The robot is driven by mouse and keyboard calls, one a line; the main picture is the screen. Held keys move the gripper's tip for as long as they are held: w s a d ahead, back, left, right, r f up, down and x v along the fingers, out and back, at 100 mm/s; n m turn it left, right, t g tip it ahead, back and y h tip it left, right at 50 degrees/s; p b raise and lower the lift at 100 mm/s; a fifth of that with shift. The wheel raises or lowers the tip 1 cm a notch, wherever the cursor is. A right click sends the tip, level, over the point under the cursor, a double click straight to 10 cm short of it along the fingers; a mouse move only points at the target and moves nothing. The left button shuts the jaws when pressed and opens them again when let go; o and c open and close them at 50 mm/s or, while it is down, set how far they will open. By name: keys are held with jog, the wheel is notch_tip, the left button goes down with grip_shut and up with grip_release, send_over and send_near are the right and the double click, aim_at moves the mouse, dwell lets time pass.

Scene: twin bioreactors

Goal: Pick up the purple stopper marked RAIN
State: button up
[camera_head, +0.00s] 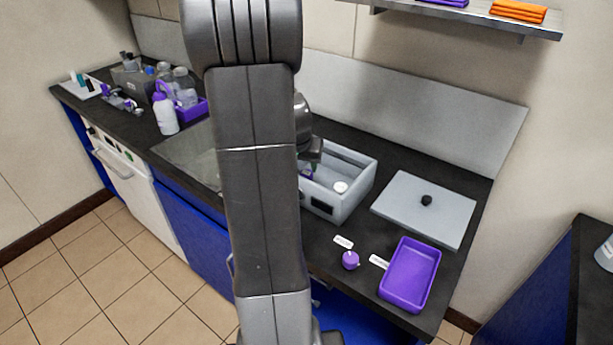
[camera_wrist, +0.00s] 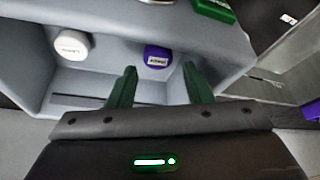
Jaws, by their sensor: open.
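A purple stopper (camera_wrist: 157,56) with a small white label lies inside the grey open box (camera_wrist: 100,20). I cannot read its label for certain. In the wrist view it is just beyond and between the green fingertips of my open, empty gripper (camera_wrist: 160,72). A bit of purple (camera_head: 307,174) shows in the box (camera_head: 352,199) in the head view, below my wrist. Another small purple object (camera_head: 350,261) stands on the counter beside a white label card (camera_head: 343,242); I cannot read its marking. My arm hides part of the box and the gripper's fingers in the head view.
A white round cap (camera_wrist: 71,44) lies in the box left of the purple stopper. A grey lid (camera_head: 410,211) with a black knob and a purple tray (camera_head: 412,270) are on the right. Bottles (camera_head: 164,112) crowd the left counter. The box walls stand close around my gripper.

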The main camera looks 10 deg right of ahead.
aim_at(306, 173)
jog(key=shift+w+d+p+x, duration=0.1)
jog(key=shift+w+p+x, duration=0.1)
jog(key=shift+x, duration=1.1)
jog(key=shift+w+d+p+x, duration=0.1)
jog(key=shift+d+p+x, duration=0.05)
jog(key=shift+x, duration=1.15)
jog(key=shift+s+r, duration=0.1)
jog(key=shift+c, duration=0.3)
jog(key=c, duration=0.7)
